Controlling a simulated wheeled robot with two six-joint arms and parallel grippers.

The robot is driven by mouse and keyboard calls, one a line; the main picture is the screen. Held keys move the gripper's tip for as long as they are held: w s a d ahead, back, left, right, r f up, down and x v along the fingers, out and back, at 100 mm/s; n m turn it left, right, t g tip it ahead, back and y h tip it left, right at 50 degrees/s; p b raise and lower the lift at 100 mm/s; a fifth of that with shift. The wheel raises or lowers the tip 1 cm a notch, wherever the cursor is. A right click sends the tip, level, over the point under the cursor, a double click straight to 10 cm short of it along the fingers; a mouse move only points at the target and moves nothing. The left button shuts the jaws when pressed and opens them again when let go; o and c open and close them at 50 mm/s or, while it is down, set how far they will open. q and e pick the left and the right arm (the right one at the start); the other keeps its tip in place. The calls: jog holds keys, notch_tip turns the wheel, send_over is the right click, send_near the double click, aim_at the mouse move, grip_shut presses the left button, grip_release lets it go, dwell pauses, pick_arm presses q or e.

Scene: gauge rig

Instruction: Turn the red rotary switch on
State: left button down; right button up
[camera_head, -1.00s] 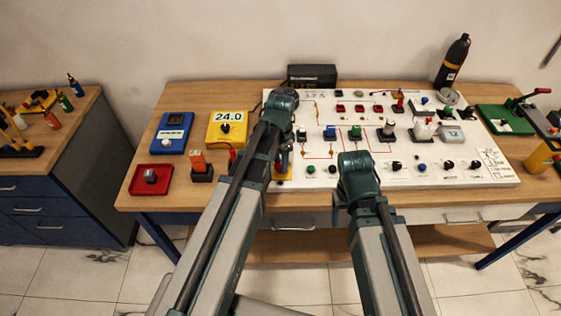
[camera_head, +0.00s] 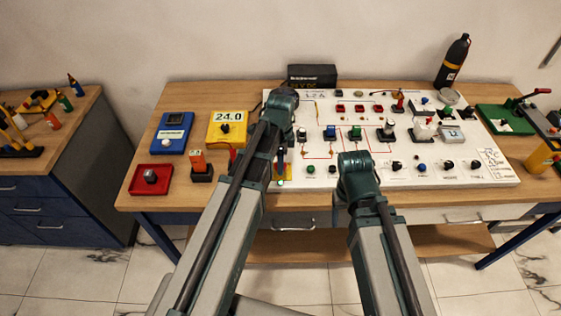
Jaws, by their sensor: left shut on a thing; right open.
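The red rotary switch sits on a yellow plate (camera_head: 285,173) at the left end of the white panel (camera_head: 310,178). Its knob is mostly hidden behind my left gripper and forearm, so I cannot read its angle. My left gripper (camera_head: 280,160) points down at the plate, shut on the knob. A small green light (camera_head: 281,183) glows on the plate's front part. My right gripper (camera_head: 339,203) is open, largely hidden behind its own arm, near the front edge of the panel.
Several knobs and buttons crowd the panel. A black box (camera_head: 312,76) stands behind it.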

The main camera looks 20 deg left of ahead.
dwell(0.3)
pick_arm(q)
jog(key=shift+c, duration=1.4)
grip_release()
jog(key=shift+r, duration=0.1)
notch_tip(320, 180, up, 14)
jog(key=p, duration=1.4)
jog(key=shift+f, duration=0.25)
jog(key=s+d+f+n+b, duration=0.4)
jog(key=s+d+n, duration=0.1)
jog(key=s, duration=0.2)
jog(key=s+d+f+n+y+b, duration=0.1)
jog(key=s+d+f+n+b, duration=0.2)
jog(key=s, duration=0.5)
jog(key=d+n+b, duration=0.1)
jog(key=d+n, duration=0.1)
jog(key=n, duration=0.1)
jog(key=shift+d+f, duration=0.35)
jog(key=shift+d, duration=0.05)
